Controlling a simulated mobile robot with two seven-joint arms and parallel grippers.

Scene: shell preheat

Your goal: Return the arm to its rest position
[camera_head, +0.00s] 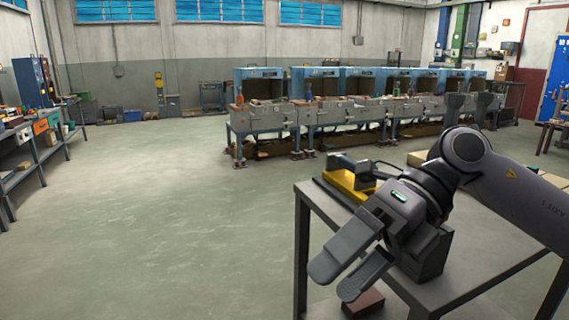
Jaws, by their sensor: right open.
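My right arm (515,190) comes in from the right edge and reaches across above a grey metal table (470,275). A green light shows on the gripper's body. My left arm and left gripper are not in view.
On the table, a yellow and black device (347,184) and a dark grey block (432,258) sit close to my right arm. A reddish-brown block (364,303) shows below the fingers. Blue-topped workstations (262,115) stand behind. The floor (150,230) at left is clear.

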